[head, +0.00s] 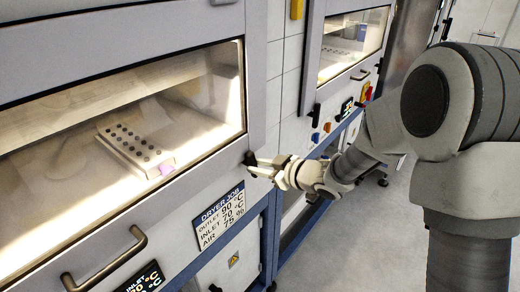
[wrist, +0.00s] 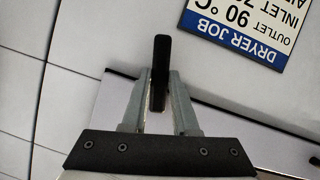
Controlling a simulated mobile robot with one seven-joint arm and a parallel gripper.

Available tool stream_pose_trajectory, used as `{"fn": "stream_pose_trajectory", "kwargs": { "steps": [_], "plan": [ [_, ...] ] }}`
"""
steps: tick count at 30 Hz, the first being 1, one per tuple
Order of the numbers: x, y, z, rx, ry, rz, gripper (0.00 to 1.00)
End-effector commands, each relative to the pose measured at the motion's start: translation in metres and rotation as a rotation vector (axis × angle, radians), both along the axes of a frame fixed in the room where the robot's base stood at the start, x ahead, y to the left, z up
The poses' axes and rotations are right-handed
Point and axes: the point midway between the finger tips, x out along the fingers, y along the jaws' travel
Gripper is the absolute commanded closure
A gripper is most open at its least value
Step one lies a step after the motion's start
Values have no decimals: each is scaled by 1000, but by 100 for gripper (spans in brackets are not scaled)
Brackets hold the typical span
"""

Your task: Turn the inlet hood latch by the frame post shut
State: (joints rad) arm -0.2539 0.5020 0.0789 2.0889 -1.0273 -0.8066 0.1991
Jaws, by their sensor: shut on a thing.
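The inlet hood latch (head: 249,158) is a small black piece at the lower right corner of the near hood frame, beside the post. In the wrist view the latch (wrist: 161,50) is a black bar pointing up the picture, its lower part between the fingers. My gripper (head: 257,167) reaches it from the right in the head view. In the wrist view my gripper (wrist: 160,88) has a finger on each side of the latch and is shut on it. The fingers hide part of the latch, and its pivot cannot be made out.
The near hood window (head: 60,120) shows a lit tray with dark round spots inside. A hood handle (head: 105,260) sticks out at lower left. The dryer job sign (head: 222,214) is just below the latch. Clear floor (head: 350,235) lies to the right.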

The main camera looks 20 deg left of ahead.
Motion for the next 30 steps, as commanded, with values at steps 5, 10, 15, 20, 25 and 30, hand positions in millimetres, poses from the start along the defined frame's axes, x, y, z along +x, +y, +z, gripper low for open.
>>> {"fn": "stream_pose_trajectory", "kwargs": {
  "steps": [5, 10, 15, 20, 25, 30],
  "plan": [
    [1, -1, 6, 46, 111, -1, 100],
    [2, -1, 4, 77, 186, -1, 100],
    [2, -1, 2, 96, 232, 0, 100],
    [3, -1, 1, 105, 251, 0, 100],
    [3, -1, 0, 108, 256, 0, 100],
    [3, -1, 0, 107, 256, 0, 100]
  ]
}}
